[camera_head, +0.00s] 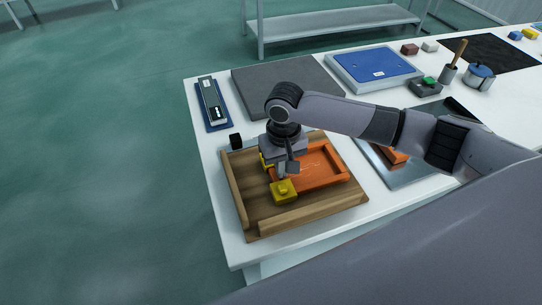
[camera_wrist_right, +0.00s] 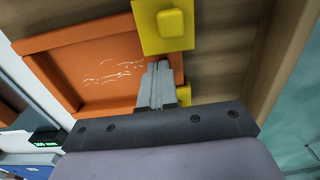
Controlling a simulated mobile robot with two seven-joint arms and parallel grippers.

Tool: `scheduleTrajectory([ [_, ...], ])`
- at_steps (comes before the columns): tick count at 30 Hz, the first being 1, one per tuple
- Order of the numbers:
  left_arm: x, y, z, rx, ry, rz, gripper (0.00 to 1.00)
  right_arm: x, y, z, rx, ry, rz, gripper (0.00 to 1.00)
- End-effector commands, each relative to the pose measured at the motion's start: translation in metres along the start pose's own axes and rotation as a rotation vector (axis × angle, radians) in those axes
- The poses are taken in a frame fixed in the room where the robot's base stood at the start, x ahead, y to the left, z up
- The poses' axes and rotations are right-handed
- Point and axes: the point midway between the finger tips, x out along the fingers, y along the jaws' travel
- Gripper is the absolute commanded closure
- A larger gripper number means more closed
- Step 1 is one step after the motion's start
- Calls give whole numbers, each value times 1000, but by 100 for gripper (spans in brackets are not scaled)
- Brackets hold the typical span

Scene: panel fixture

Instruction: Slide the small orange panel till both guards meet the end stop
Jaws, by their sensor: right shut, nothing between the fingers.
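The small orange panel (camera_head: 325,178) lies on a wooden board (camera_head: 262,217) and also shows in the right wrist view (camera_wrist_right: 70,62). Two yellow guards sit at its left side: the near guard (camera_head: 284,191) shows well, the far guard is mostly hidden by my gripper. In the wrist view one guard (camera_wrist_right: 165,27) is large and the other (camera_wrist_right: 184,95) is partly covered. A raised wooden strip (camera_head: 234,192), apparently the end stop, runs along the board's left edge, apart from the near guard. My right gripper (camera_head: 291,171) is shut and empty, its fingers (camera_wrist_right: 157,84) between the guards at the panel's edge.
Another wooden strip (camera_head: 305,210) lines the board's front edge. A small black block (camera_head: 236,141) stands behind the board's left corner. A metal tray (camera_head: 410,174) lies to the right, partly behind my arm. A grey mat (camera_head: 252,82) and blue panel (camera_head: 372,66) lie farther back.

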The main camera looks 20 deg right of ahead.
Motion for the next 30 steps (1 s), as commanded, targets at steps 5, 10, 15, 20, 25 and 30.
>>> scheduleTrajectory([
  [5,-1,0,-2,0,0,0,58,0,-4,0,-1,-1,-1,100],
  [10,-2,0,-2,0,0,0,58,0,-8,0,-1,-1,-1,100],
  [15,-2,0,-3,0,0,0,58,0,-12,0,-1,-1,-2,100],
  [20,-2,0,-3,0,0,0,58,0,-15,0,-1,-1,-2,100],
  [25,-3,0,-4,0,0,0,58,0,-18,0,-1,-1,-1,100],
  [30,-3,0,-4,0,0,0,58,0,-21,0,-1,-1,-1,100],
])
